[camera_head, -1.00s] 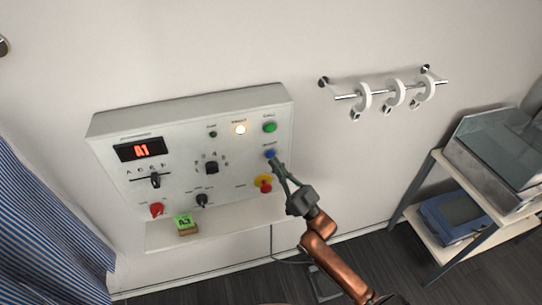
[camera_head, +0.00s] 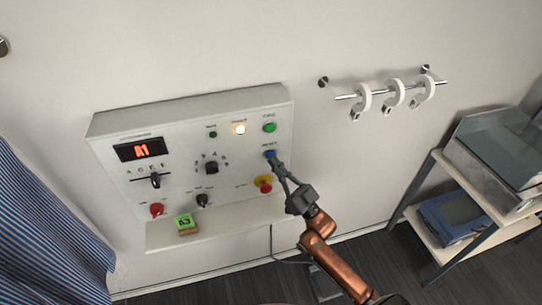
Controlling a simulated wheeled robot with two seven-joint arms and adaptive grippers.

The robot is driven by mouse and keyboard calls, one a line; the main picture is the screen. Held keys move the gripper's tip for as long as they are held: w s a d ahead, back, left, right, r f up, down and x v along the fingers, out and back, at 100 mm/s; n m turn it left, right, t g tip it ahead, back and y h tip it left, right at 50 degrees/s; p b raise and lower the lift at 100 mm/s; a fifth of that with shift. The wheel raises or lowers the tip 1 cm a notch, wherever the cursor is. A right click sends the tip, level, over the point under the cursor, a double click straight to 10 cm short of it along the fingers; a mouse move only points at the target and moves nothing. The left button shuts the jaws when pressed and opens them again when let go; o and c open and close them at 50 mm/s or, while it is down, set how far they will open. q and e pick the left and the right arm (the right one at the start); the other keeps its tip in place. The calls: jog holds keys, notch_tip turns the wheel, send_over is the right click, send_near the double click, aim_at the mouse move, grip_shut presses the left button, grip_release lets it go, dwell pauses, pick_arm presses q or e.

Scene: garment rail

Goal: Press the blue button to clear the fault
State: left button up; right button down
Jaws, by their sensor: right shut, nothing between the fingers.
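The control panel (camera_head: 188,163) is a pale box on the wall. The blue button (camera_head: 270,154) is on its right side, below the green button (camera_head: 270,127). My right gripper (camera_head: 275,164) is shut and empty, its fingertips at the lower edge of the blue button. I cannot tell whether they touch it or whether the button is pushed in. The fault lamp (camera_head: 239,129) glows bright. The red display (camera_head: 140,150) shows characters like "A1". My left gripper is out of view.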

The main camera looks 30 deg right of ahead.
jog(key=shift+w+d, duration=0.2)
jog(key=shift+w, duration=0.45)
dwell(0.7)
dwell(0.3)
jog(key=shift+s+a+p, duration=0.25)
jog(key=shift+s+p, duration=0.1)
jog(key=shift+s, duration=0.5)
jog(key=s+p, duration=0.1)
jog(key=s, duration=0.1)
jog(key=s+a, duration=0.1)
jog(key=s, duration=0.2)
jog(key=shift+a+p, duration=0.1)
jog(key=shift+p, duration=0.25)
